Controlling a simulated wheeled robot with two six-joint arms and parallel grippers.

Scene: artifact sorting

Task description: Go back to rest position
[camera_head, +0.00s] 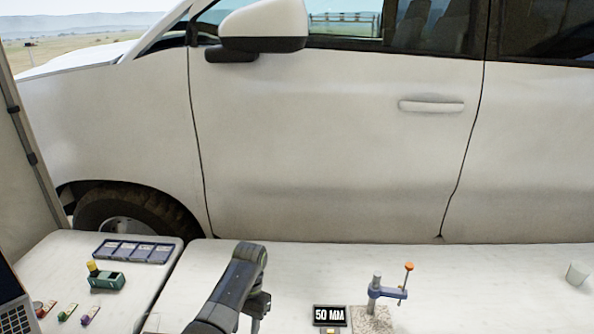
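My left arm comes in from the bottom, left of centre, over the white table. Its gripper (258,306) hangs down at the end of the arm, small and dark. I cannot tell whether its fingers are open or shut, and I see nothing clearly held in it. My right gripper is not in view.
A black "50 MM" display (330,315) and a blue stand with an orange knob (388,292) are right of the arm. A white cup (577,274) is far right. At left are a compartment tray (134,251), a green box (106,281) and small coloured items (67,312).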

